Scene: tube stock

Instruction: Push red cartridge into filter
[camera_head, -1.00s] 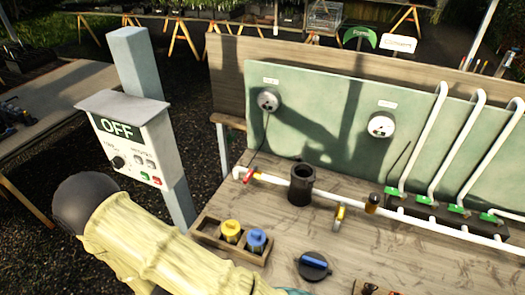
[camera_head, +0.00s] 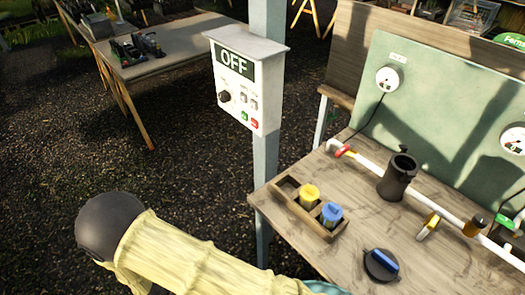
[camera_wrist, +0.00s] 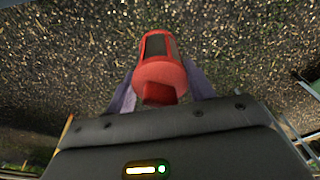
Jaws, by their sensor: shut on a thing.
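In the wrist view my gripper (camera_wrist: 161,82) is shut on the red cartridge (camera_wrist: 158,72), with one pale finger on each side of it. The cartridge has dark windows in its side and a red block at its near end. Dark gravel lies behind it, and it is apart from the bench. In the head view the black filter housing (camera_head: 397,180) stands upright on the bench on the white pipe, with its top open. Its inside cannot be made out. My gripper and the cartridge are not seen in the head view; only my yellow-sleeved arm shows.
A wooden tray (camera_head: 331,236) on the bench holds a yellow cartridge (camera_head: 309,196) and a blue cartridge (camera_head: 332,214). A black lid with a blue handle (camera_head: 381,264) lies nearby. A control box (camera_head: 243,90) reading OFF hangs on a post left of the bench.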

